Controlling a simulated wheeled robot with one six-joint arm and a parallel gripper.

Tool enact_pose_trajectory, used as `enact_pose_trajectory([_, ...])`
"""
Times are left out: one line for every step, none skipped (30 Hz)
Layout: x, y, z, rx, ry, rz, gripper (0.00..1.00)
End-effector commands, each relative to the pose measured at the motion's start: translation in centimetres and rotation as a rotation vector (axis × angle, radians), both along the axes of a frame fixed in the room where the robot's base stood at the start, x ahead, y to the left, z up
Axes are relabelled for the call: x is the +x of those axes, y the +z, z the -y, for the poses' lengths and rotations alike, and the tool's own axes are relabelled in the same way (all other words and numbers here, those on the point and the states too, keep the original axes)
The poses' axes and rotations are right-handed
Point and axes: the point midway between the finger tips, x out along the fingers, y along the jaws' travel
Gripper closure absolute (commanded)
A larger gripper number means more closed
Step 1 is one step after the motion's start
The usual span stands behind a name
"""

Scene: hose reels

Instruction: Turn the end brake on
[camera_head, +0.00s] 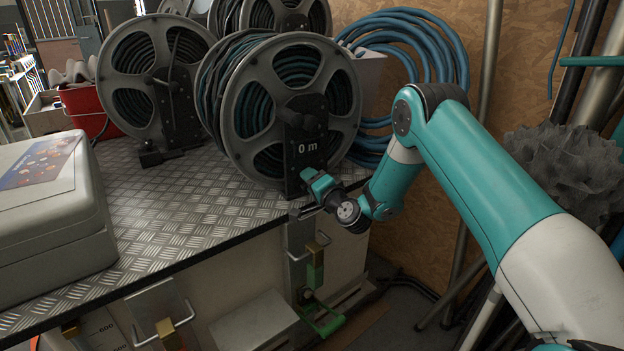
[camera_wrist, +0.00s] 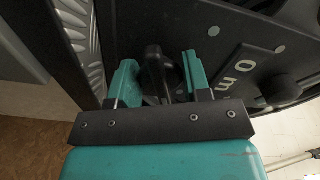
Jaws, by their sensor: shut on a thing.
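The hose reel (camera_head: 253,112) in front has dark grey flanges, green-black hose and a black support plate marked "0 m". It stands at the right end of the metal bench. The end brake is a black knob (camera_wrist: 158,72) with a raised grip, low on that plate beside the "0 m" mark in the wrist view. My gripper (camera_head: 311,182) reaches the foot of the plate from the right. In the wrist view its teal fingers (camera_wrist: 160,78) stand on either side of the knob and are shut on it. The head view does not show the knob, hidden by my gripper.
Two more reels (camera_head: 150,85) (camera_head: 275,14) stand to the left and behind. A grey case (camera_head: 50,225) fills the bench's left front. Blue hose coils (camera_head: 425,45) hang on the board wall at right. The patterned bench top (camera_head: 175,205) between case and reel is clear.

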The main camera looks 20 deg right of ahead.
Motion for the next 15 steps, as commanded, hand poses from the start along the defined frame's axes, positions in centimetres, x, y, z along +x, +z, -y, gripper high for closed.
enact_pose_trajectory([0.02,0.26,0.08,0.038,-0.002,-0.007,0.79])
enact_pose_trajectory([0.02,0.26,0.08,0.065,-0.002,-0.012,0.79])
enact_pose_trajectory([0.01,0.25,0.08,0.097,-0.002,-0.019,0.79])
enact_pose_trajectory([0.0,0.25,0.07,0.121,-0.002,-0.024,0.79])
enact_pose_trajectory([-0.01,0.26,0.07,0.144,-0.002,-0.028,0.79])
enact_pose_trajectory([-0.01,0.26,0.07,0.175,-0.002,-0.034,0.79])
enact_pose_trajectory([0.0,0.29,0.07,0.195,-0.002,-0.037,0.79])
enact_pose_trajectory([0.0,0.3,0.06,0.215,-0.002,-0.041,0.79])
enact_pose_trajectory([0.0,0.3,0.06,0.241,-0.002,-0.046,0.79])
enact_pose_trajectory([0.0,0.29,0.07,0.257,-0.002,-0.049,0.79])
enact_pose_trajectory([0.0,0.28,0.07,0.275,-0.002,-0.053,0.79])
enact_pose_trajectory([0.01,0.26,0.07,0.294,-0.002,-0.057,0.79])
enact_pose_trajectory([0.01,0.25,0.07,0.309,-0.002,-0.06,0.79])
enact_pose_trajectory([0.01,0.25,0.07,0.321,-0.002,-0.063,0.79])
enact_pose_trajectory([0.01,0.24,0.07,0.338,-0.002,-0.065,0.79])
